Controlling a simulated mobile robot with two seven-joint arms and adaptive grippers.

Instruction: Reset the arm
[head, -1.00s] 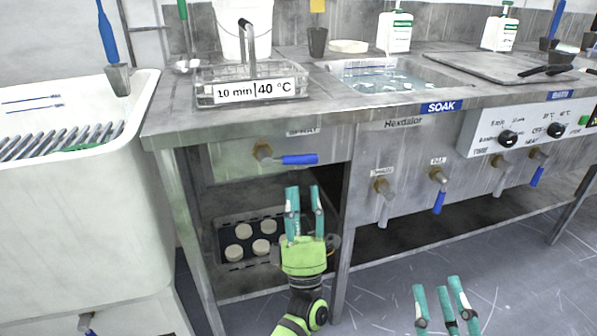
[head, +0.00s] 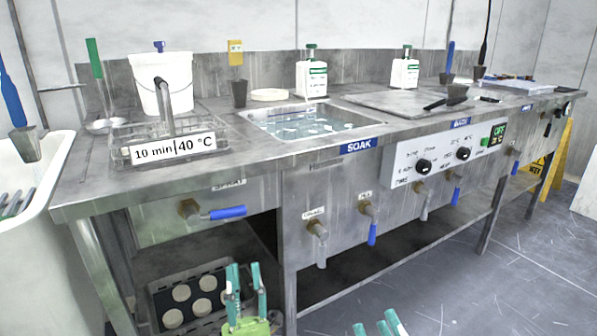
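My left gripper (head: 245,291) is at the bottom of the head view, in front of the opening under the bench. Its teal fingers stand upright with a gap between them, open and empty. Behind and left of it, a dark tray (head: 160,297) with several pale round discs (head: 181,293) sits on the lower shelf, partly covered by the gripper. My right gripper (head: 379,328) shows only its teal fingertips at the bottom edge, over the floor. The tips are apart and nothing shows between them. The rest of it is cut off.
The steel bench (head: 90,190) holds a wire basket (head: 122,150) labelled 10 min/40 °C, a white bucket (head: 163,90) and a SOAK sink (head: 262,120). Blue-handled taps (head: 228,212) stick out in front. A white tub (head: 30,200) stands left.

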